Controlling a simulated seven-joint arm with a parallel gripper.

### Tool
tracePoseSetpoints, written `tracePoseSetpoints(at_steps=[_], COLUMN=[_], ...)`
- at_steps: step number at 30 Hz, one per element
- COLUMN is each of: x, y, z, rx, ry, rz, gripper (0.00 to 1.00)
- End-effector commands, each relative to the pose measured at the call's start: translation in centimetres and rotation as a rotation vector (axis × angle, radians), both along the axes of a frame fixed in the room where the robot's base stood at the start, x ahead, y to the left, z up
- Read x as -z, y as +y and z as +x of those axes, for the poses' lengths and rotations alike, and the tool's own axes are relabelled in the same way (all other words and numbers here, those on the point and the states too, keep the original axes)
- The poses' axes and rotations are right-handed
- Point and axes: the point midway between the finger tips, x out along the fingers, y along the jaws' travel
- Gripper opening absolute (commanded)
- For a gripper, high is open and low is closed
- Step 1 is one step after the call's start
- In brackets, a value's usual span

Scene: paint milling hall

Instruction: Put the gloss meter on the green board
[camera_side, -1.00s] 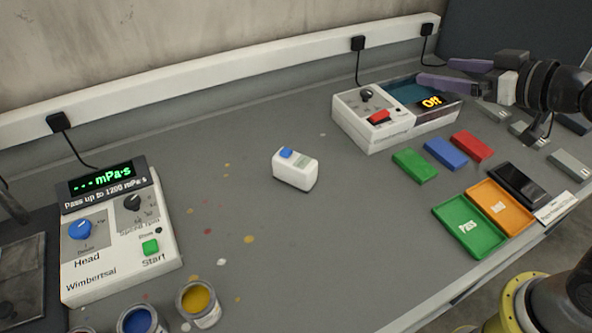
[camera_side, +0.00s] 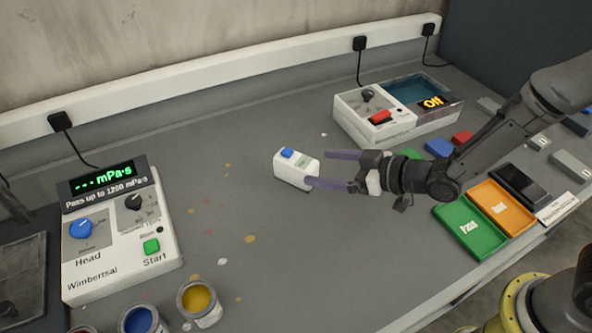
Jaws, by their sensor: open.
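The gloss meter, a small white box with a blue button on top (camera_side: 292,172), stands on the grey bench near the middle. My gripper (camera_side: 317,168) is open at its right end, with purple fingers pointing left. The lower finger overlaps the meter's near right edge in the picture; the upper finger lies just right of its far side. I cannot tell whether they touch it. The green board (camera_side: 405,154), a small flat block, lies behind my gripper and is mostly hidden by it.
Blue (camera_side: 439,147) and red (camera_side: 462,138) boards lie beside the green one. A green Pass tray (camera_side: 452,238) and an orange tray (camera_side: 487,198) sit at the front. A white-framed device (camera_side: 350,128) stands behind. Paint cans (camera_side: 199,305) and a viscometer (camera_side: 120,268) stand left.

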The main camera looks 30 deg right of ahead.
Motion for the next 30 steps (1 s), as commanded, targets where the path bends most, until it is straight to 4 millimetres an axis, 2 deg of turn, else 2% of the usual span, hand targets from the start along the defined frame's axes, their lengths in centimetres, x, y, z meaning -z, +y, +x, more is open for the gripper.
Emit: tracePoseSetpoints(at_steps=[3, 13, 22, 30], x=[0.8, 1.6, 3.2, 3.5], y=[0.9, 1.8, 3.5, 3.9], z=[1.4, 3.0, 5.9, 6.4], rx=[-0.001, 0.0, 0.001, 0.0], ry=[0.001, 0.001, 0.0, 0.0], rz=[-0.002, -0.001, 0.0, 0.0], gripper=[0.93, 0.93, 0.93, 0.93])
